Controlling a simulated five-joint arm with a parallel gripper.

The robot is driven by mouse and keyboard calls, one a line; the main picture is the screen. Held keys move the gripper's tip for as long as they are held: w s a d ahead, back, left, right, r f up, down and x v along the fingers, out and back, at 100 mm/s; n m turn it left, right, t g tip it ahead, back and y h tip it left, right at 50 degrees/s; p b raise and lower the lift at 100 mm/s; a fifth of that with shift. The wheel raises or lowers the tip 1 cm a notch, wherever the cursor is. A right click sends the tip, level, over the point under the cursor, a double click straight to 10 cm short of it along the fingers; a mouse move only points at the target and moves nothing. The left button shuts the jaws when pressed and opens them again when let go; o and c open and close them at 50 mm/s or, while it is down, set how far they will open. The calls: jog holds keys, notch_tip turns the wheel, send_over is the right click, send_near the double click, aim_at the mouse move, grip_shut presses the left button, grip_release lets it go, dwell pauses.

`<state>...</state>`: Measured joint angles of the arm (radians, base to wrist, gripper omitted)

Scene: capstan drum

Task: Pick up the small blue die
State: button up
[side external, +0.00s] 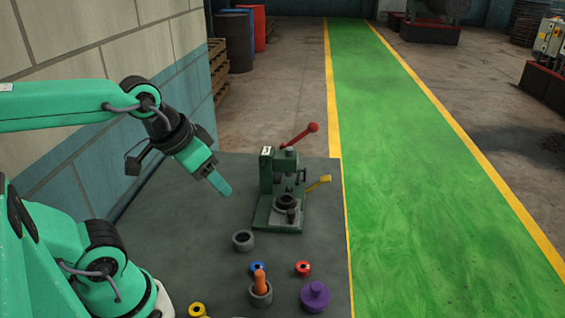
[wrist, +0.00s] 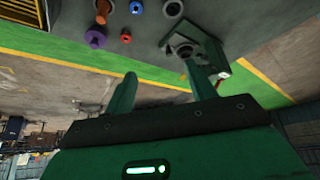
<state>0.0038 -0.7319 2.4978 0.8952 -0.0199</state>
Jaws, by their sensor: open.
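The small blue die (side external: 257,267) is a short round piece with a hole, standing on the grey bench behind the grey cup with the orange peg, which hides part of it in the side view. It also shows at the top edge of the wrist view (wrist: 136,7). My gripper (side external: 225,190) is open and empty, raised above the bench, up and left of the blue die in the side view and well apart from it. In the wrist view its two fingers (wrist: 160,69) are spread, with nothing between them.
A green press (side external: 272,210) with a red-knobbed lever stands right of my gripper. Near the die are a grey ring (side external: 243,240), a red die (side external: 303,268), a purple knobbed piece (side external: 315,296), an orange peg (side external: 260,277) in a grey cup, and a yellow die (side external: 197,309).

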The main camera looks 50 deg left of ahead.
jog(key=w+d+f+n+g, duration=0.2)
jog(key=w+f+n+g, duration=0.15)
jog(key=f, duration=0.35)
jog(key=n+g, duration=0.2)
jog(key=n, duration=0.2)
send_over(257, 266)
jog(key=shift+f, duration=4.75)
jog(key=shift+f, duration=1.3)
jog(key=shift+f, duration=2.6)
jog(key=c, duration=1.2)
